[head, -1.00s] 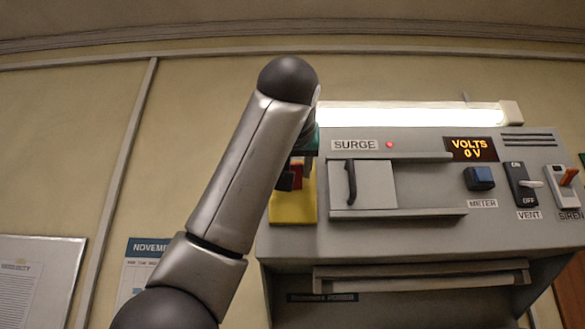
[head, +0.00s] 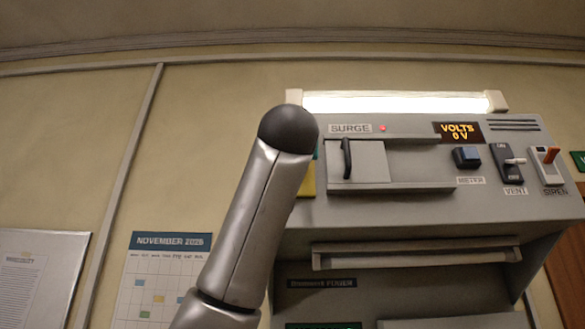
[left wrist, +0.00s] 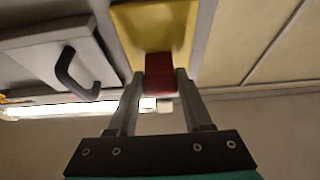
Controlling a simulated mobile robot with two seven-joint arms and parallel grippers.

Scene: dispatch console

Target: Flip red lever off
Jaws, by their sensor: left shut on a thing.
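The red lever (left wrist: 159,72) stands on a yellow plate (left wrist: 152,22) in the left wrist view. My left gripper (left wrist: 160,80) has one finger on each side of the lever and is shut on it. In the head view my left arm hides the lever and the gripper. Only a strip of the yellow plate (head: 307,180) shows there, at the left end of the grey console (head: 400,218). My right gripper is in neither view.
A sliding cover with a black handle (head: 347,158) sits right of the yellow plate under the SURGE label. A lamp (head: 395,102) runs along the console top.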

